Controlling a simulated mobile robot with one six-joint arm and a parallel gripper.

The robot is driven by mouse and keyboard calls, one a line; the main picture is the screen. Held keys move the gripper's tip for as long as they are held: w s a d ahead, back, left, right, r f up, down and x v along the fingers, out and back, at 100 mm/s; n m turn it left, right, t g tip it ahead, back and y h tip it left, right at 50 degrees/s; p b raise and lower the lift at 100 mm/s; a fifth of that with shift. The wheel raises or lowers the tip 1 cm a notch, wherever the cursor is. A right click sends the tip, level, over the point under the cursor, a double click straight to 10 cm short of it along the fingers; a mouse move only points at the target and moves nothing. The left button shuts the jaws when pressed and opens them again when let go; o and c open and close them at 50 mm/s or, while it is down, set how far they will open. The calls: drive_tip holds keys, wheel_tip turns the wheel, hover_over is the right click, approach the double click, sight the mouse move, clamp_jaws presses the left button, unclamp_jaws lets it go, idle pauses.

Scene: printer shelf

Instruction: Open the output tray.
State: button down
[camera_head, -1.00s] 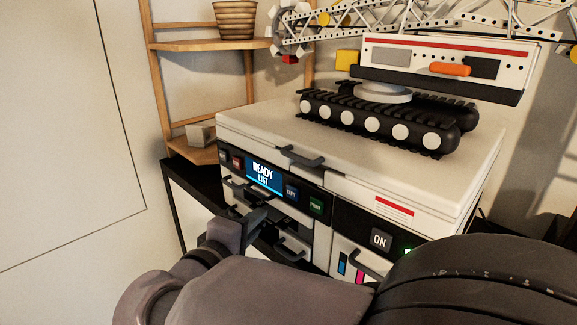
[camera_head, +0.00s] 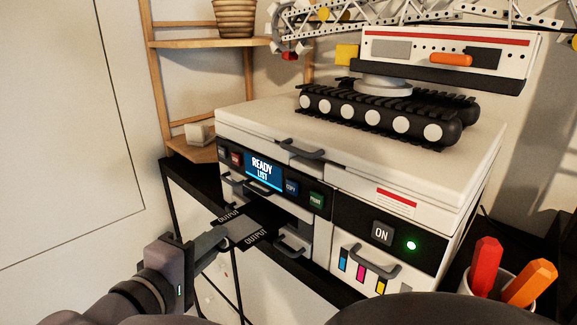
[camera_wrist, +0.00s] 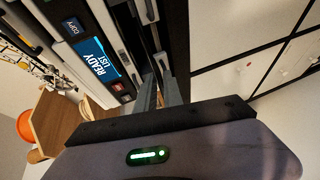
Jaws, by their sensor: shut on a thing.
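The white printer (camera_head: 330,205) stands with its black front panel facing my arm. My gripper (camera_head: 232,230) is shut on the tray's front part. In the wrist view my gripper's two fingers (camera_wrist: 161,66) reach to the tray beside the printer's front; the exact grip point is hard to make out there. The printer also shows in the wrist view, turned sideways, with its screen (camera_wrist: 95,60).
A toy crane (camera_head: 385,110) stands on the printer lid. A lower drawer handle (camera_head: 292,246) and an ink door handle (camera_head: 370,262) stick out from the front. A pen cup (camera_head: 490,287) stands at right. A wooden shelf (camera_head: 195,45) is behind, left.

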drive_tip(key=shift+s+a+f, duration=0.4)
drive_tip(key=shift+s, duration=0.3)
drive_tip(key=c, duration=1.6)
unclamp_jaws()
drive_tip(key=shift+w, duration=0.1)
drive_tip(key=shift+w+a+r, duration=0.1)
